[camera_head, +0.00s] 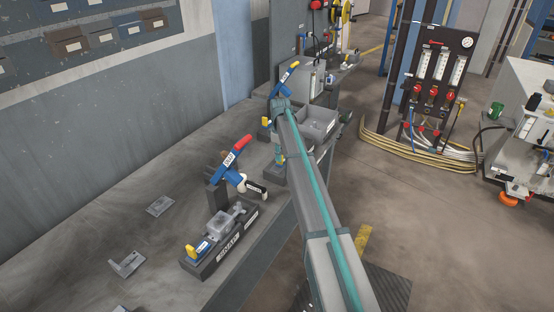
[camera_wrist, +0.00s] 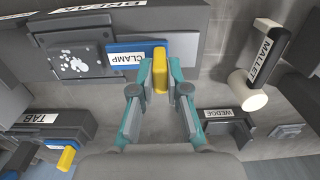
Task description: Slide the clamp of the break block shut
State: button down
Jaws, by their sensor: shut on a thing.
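The break block (camera_wrist: 70,25) fills the top left of the wrist view, with a grey casting (camera_wrist: 75,62) on it. Its clamp (camera_wrist: 135,50) is a blue slide labelled CLAMP, with an upright yellow handle (camera_wrist: 160,60) at its right end. My gripper (camera_wrist: 161,78) has its two teal fingers closed around this handle, one on each side. The clamp's left end is close to the casting; whether they touch cannot be told. In the head view my arm reaches over the bench, and the gripper end is small and partly hidden behind the arm.
The wrist view shows a mallet (camera_wrist: 258,70) at the right, a wedge holder (camera_wrist: 228,122) below it and a TAB station (camera_wrist: 45,128) at lower left. In the head view, a fixture with a red lever (camera_head: 230,150) stands on the bench (camera_head: 110,225). A grey bin (camera_head: 318,125) sits farther back.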

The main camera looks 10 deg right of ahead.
jog(key=shift+w+d, duration=0.1)
jog(key=shift+w, duration=0.05)
jog(key=c, duration=1.2)
grip_release()
jog(key=shift+d, duration=0.1)
jog(key=shift+o, duration=0.2)
jog(key=shift+r, duration=0.15)
notch_tip(320, 180, up, 12)
jog(key=shift+f, duration=0.2)
